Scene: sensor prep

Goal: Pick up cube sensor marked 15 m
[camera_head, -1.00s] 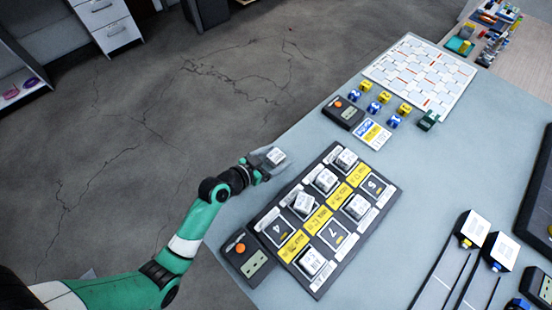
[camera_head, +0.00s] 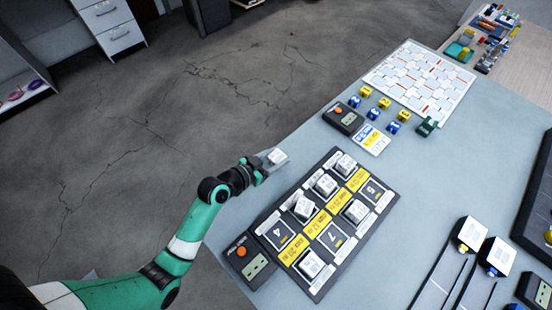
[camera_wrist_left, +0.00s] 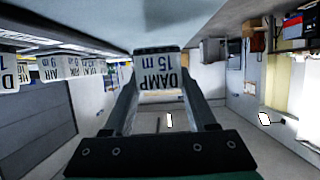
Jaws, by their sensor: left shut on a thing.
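My left gripper (camera_head: 270,164) is at the left edge of the table, beside the sensor board. It is shut on a white cube sensor (camera_head: 278,156). In the left wrist view the cube (camera_wrist_left: 160,78) sits between the two fingers, and its label reads "DAMP 15 m" upside down. It is held up off the board. My right gripper is not in view.
The dark sensor board (camera_head: 318,293) holds several white cubes, with bare slots marked 4, 5 and 7. A dark box with an orange button (camera_head: 241,250) adjoins it. Small blue and yellow cubes (camera_head: 366,91) and a white grid sheet (camera_head: 420,80) lie farther back.

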